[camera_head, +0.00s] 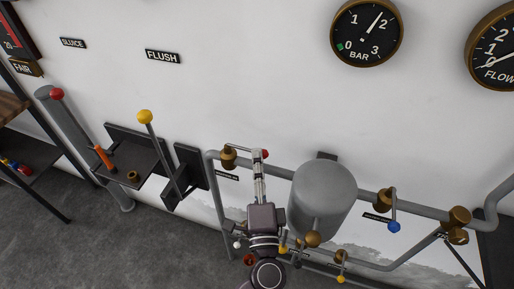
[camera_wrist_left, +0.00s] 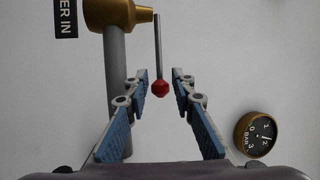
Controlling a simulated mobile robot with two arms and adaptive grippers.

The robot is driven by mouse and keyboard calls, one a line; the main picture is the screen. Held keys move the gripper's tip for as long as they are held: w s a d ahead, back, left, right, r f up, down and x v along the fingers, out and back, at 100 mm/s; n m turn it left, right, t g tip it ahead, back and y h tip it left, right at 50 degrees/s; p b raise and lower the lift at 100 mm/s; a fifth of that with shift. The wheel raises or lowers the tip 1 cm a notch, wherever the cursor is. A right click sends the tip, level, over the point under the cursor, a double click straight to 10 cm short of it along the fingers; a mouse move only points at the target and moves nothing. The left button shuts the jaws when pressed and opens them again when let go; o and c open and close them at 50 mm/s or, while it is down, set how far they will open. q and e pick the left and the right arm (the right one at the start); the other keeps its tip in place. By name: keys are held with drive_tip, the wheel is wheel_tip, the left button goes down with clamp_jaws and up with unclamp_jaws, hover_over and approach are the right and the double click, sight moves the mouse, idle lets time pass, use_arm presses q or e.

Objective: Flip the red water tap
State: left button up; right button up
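The red water tap has a brass valve body (camera_head: 228,157) on the upper left of the grey pipe. A thin metal lever runs right from it to a red ball knob (camera_head: 265,154), partly beside my left gripper's tips. In the left wrist view the brass body (camera_wrist_left: 112,14) is at the top and the lever hangs down to the red knob (camera_wrist_left: 160,88). My left gripper (camera_head: 259,156) is open, and in the left wrist view its blue-padded fingers (camera_wrist_left: 160,80) stand on either side of the knob, with gaps visible. My right gripper is not in view.
A grey tank (camera_head: 323,196) stands close to the right of my left arm. A blue-knobbed tap (camera_head: 393,227) is further right. A yellow-knobbed lever (camera_head: 145,117) and a red-knobbed grey post (camera_head: 57,94) are left. A small pressure gauge (camera_wrist_left: 255,134) shows in the wrist view.

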sight(247, 150)
use_arm(q)
drive_tip(key=shift+p+x, duration=0.4)
drive_tip(key=shift+x, duration=1.25)
drive_tip(key=shift+c, duration=0.4)
drive_tip(key=shift+f, duration=0.1)
clamp_jaws()
